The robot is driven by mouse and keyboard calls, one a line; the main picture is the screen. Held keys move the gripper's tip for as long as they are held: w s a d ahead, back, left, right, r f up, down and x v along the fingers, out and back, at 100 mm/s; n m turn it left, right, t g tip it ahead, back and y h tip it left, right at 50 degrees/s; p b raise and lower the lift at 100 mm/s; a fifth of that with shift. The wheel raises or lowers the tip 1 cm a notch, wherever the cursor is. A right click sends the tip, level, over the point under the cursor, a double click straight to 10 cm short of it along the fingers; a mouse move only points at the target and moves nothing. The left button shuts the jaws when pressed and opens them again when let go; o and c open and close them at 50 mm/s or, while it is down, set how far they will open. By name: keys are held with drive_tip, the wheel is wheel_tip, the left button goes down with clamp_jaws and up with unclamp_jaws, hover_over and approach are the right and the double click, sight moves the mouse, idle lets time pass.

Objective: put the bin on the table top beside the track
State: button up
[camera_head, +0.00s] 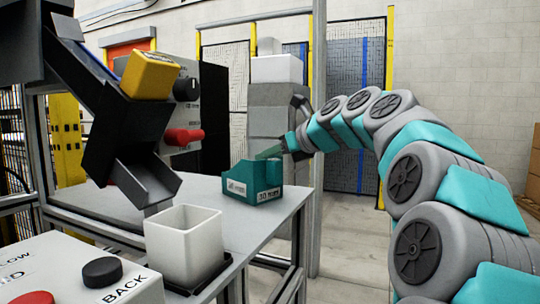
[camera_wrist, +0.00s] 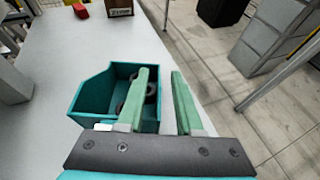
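A teal open-top bin (camera_head: 254,184) with white labels, one reading "30 mm", stands upright on the grey table top (camera_head: 205,193), near its right edge. In the wrist view the bin (camera_wrist: 92,97) holds dark round ring-like parts, partly hidden by a finger. My gripper (camera_head: 272,151) is at the bin's rear right side in the head view. In the wrist view my gripper (camera_wrist: 160,72) is open, with its green left finger over the bin and its right finger outside the right wall. I cannot tell whether either finger touches the wall. The dark sloping track (camera_head: 140,150) is left of the bin.
A white square bin (camera_head: 184,245) stands below the track's lower end, at the table's front. A control box (camera_head: 75,270) with buttons is at front left. In the wrist view a red object (camera_wrist: 80,10) and a brown box (camera_wrist: 119,8) sit further along the table.

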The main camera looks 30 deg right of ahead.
drive_tip(key=v, duration=1.2)
drive_tip(key=shift+p, duration=0.3)
drive_tip(key=shift+r, duration=0.1)
